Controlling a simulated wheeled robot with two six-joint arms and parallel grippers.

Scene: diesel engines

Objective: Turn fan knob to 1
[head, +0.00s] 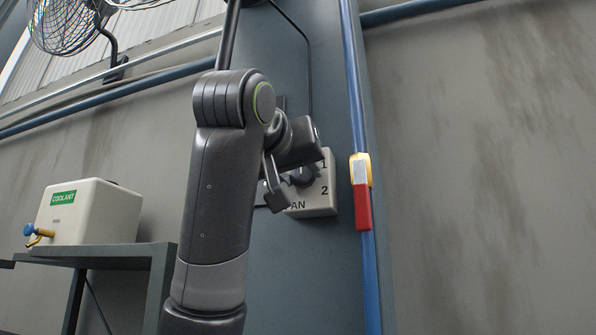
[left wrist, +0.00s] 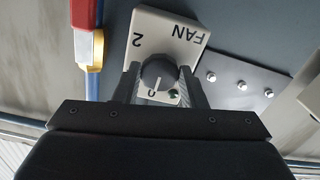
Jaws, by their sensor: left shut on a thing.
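The fan control box (head: 318,205) is a pale box on a dark blue-grey column, marked FAN, 1 and 2. Its dark round fan knob (head: 303,175) is partly hidden by my left gripper (head: 285,188). In the left wrist view, the box (left wrist: 165,35) appears upside down, and the knob (left wrist: 158,72) is between the two fingers of my left gripper (left wrist: 160,84), which is shut on it. A white mark on the knob points toward the bottom of that view. A finger hides the 1 there. My right gripper is in neither view.
A blue pipe (head: 356,90) with a red and yellow fitting (head: 362,195) runs down just right of the box. A coolant tank (head: 95,215) stands on a shelf (head: 95,250) at left. A wire-caged fan (head: 65,25) is at top left.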

